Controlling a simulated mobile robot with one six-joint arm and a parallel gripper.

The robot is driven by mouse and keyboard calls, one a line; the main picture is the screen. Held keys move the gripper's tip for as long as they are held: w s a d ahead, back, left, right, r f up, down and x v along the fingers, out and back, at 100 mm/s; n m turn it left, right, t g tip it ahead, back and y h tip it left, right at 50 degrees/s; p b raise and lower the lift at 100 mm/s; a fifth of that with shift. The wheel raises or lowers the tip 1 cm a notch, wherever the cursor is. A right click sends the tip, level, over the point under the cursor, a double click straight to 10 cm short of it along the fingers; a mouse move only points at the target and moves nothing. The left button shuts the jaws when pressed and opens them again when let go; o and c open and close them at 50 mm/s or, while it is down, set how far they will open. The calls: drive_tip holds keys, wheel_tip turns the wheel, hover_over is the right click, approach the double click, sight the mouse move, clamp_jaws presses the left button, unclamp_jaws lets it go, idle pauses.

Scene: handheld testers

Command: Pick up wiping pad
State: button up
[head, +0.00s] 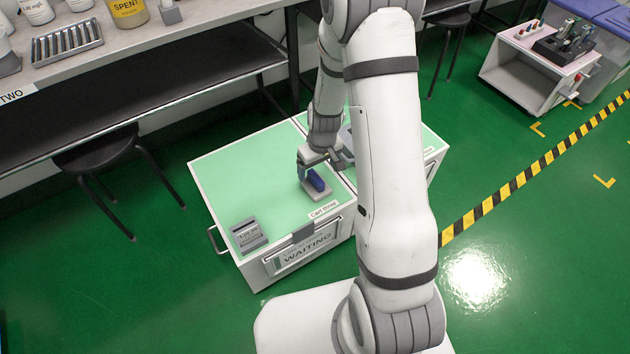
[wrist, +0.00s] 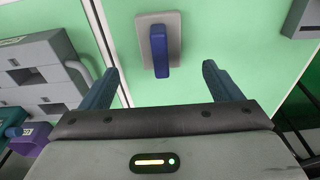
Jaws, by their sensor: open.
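The wiping pad (wrist: 174,30) is a grey rectangular plate with an upright dark blue grip on top. It lies on the cart's green top, and in the head view it shows (head: 316,183) beside my gripper. In the wrist view my gripper (wrist: 160,72) is open, with its two blue-grey fingers apart. The pad lies beyond the fingertips, with its blue grip roughly centred between them. Nothing is held. In the head view my gripper (head: 318,160) is small and partly hidden by my wrist.
The pad's cart (head: 215,165) also bears a grey device (head: 248,235) near its front left corner. A grey unit with openings (wrist: 35,70) and a purple item (wrist: 28,138) stand at left in the wrist view. A workbench (head: 150,45) and stool (head: 100,150) are at left.

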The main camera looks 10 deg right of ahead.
sight(316, 177)
drive_tip(key=f+b, duration=0.1)
drive_tip(key=f, duration=0.2)
drive_tip(key=f+b, duration=0.1)
drive_tip(key=f, duration=0.2)
drive_tip(key=w+f+b, duration=0.1)
drive_tip(key=f+b, duration=0.1)
drive_tip(key=shift+a+f, duration=0.25)
drive_tip(key=shift+f, duration=0.15)
drive_tip(key=shift+c, duration=0.4)
drive_tip(key=c, duration=1.1)
wheel_tip(316, 177, up, 10)
drive_tip(key=p, duration=0.4)
drive_tip(key=shift+r, duration=0.1)
